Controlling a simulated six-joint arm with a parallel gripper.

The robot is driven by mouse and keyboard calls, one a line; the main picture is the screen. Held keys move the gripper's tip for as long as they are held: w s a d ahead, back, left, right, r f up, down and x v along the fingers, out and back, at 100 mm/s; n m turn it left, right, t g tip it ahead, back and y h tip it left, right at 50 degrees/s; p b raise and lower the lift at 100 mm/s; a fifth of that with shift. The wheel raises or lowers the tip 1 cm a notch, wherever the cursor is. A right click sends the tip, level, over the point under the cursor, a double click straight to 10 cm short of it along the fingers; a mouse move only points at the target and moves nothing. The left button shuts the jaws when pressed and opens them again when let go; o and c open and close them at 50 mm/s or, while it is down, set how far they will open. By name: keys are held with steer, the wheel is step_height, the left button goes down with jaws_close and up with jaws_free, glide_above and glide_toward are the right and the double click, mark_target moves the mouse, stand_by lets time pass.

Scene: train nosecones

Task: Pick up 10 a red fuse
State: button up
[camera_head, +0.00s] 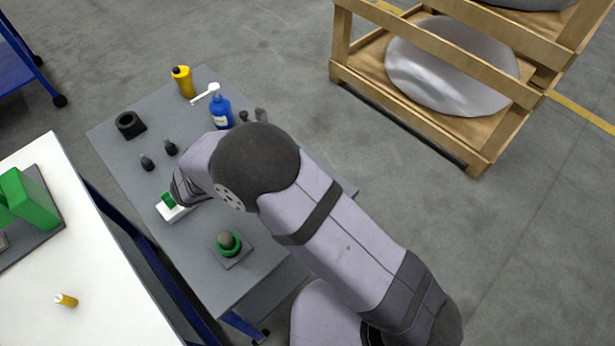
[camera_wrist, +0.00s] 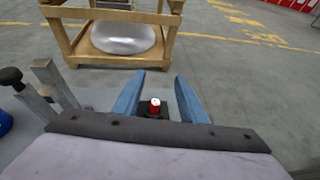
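A small red fuse (camera_wrist: 155,105) with a pale spot on top stands on a dark base in the wrist view. My gripper (camera_wrist: 159,80) shows there as two blue fingers, spread apart. The fuse appears between the fingers, with a gap on both sides. I cannot tell how far in depth it is from them. In the head view my arm hides the fuse and the fingers.
The grey table (camera_head: 190,265) holds a blue pump bottle (camera_head: 221,108), a yellow bottle (camera_head: 183,81), a black ring (camera_head: 130,125), dark knobs and a green-ringed button (camera_head: 228,243). A white table (camera_head: 100,285) stands left. A wooden crate (camera_head: 470,155) stands behind.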

step_height(320, 180, down, 8)
steer(key=shift+r+p, duration=0.2)
steer(key=shift+p, duration=0.55)
steer(key=shift+x, duration=0.75)
steer(key=shift+p+x, duration=1.3)
steer(key=shift+x, duration=1.85)
steer(key=shift+s+f, duration=0.1)
steer(key=shift+f, duration=0.05)
jaws_close()
